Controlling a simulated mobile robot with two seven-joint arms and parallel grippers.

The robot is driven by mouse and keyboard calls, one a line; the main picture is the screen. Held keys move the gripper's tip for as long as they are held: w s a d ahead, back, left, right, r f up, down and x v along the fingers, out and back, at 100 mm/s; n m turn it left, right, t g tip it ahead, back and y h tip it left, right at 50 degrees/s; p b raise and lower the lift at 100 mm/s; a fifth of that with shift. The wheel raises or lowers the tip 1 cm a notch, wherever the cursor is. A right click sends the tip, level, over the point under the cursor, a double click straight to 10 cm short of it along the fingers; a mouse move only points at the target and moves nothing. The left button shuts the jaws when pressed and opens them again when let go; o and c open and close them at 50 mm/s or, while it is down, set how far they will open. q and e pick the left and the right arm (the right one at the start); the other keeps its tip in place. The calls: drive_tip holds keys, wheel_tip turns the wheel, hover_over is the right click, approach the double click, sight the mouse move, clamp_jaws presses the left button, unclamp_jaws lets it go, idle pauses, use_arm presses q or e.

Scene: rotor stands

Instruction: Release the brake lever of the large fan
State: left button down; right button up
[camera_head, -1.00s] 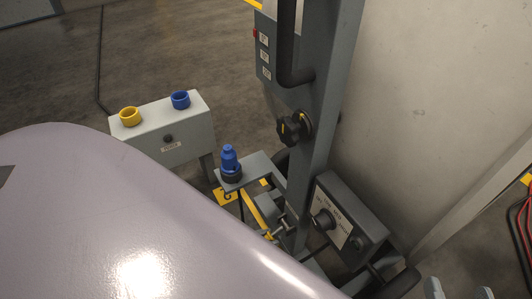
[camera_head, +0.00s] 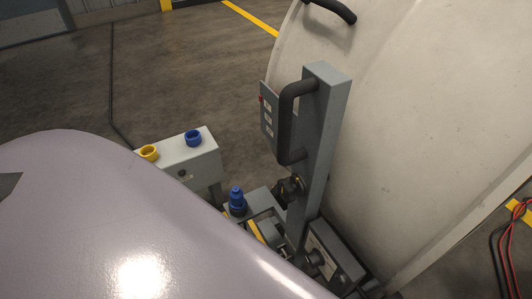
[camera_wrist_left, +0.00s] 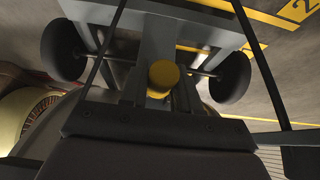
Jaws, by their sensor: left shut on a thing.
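The large fan is probably the big pale curved drum (camera_head: 420,110) on the right of the head view, with a grey upright post (camera_head: 327,130) and dark handle before it. In the left wrist view, a round yellow end (camera_wrist_left: 163,75), likely the brake lever's grip, stands in front of a grey wheeled frame (camera_wrist_left: 190,25). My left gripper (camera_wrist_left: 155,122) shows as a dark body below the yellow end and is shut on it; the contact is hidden. The left gripper is hidden in the head view. My right gripper is not in view.
A white box (camera_head: 185,160) carries a yellow ring and a blue ring. A blue fitting (camera_head: 237,200) stands on a small grey shelf. A control box (camera_head: 335,255) sits low beside the post. Red and black cables (camera_head: 510,230) lie at right. Open floor is behind.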

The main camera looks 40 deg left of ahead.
use_arm(q)
drive_tip(key=shift+w+d+r+g+y+p, duration=0.1)
drive_tip(key=shift+w+r+g+y+p, duration=0.15)
drive_tip(key=shift+r+g+p, duration=0.4)
drive_tip(key=shift+w+d+r+g+y+p, duration=0.1)
drive_tip(key=shift+r+g+y+p, duration=0.35)
drive_tip(key=shift+g, duration=0.4)
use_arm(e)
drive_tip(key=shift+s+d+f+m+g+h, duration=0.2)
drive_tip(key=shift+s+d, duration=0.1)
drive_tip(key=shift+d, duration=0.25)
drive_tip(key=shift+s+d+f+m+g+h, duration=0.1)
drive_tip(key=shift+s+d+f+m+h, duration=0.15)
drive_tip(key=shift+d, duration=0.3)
use_arm(q)
drive_tip(key=shift+f, duration=0.15)
drive_tip(key=c, duration=0.9)
unclamp_jaws()
drive_tip(key=shift+r+p, duration=0.45)
drive_tip(key=p+v, duration=0.4)
drive_tip(key=v, duration=0.1)
drive_tip(key=shift+a+r, duration=0.15)
drive_tip(key=shift+r, duration=0.05)
drive_tip(key=shift+s+r, duration=0.15)
drive_tip(key=shift+r, duration=0.3)
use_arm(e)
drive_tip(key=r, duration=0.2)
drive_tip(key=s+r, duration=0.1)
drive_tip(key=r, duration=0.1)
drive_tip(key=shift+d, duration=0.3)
